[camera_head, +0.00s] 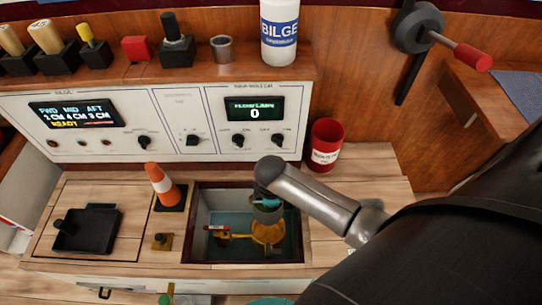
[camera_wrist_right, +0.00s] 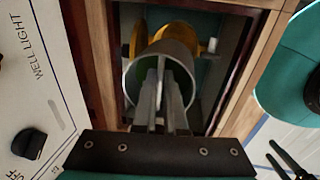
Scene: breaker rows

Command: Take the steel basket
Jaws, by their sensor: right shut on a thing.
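A grey steel basket (camera_wrist_right: 137,85), round and open at the top, shows in the right wrist view with a greenish inside. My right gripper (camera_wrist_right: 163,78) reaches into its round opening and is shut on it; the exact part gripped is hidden. In the head view my right gripper (camera_head: 267,198) points down into the open well, and the grey basket (camera_head: 267,214) is under it, above a yellow round housing (camera_head: 268,234). I cannot tell whether basket and housing touch. My left gripper is not in view.
The well's wooden rim (camera_head: 196,225) is close around the gripper. A red can (camera_head: 324,146) stands behind right. Another grey metal cup (camera_head: 221,49) is on the upper shelf.

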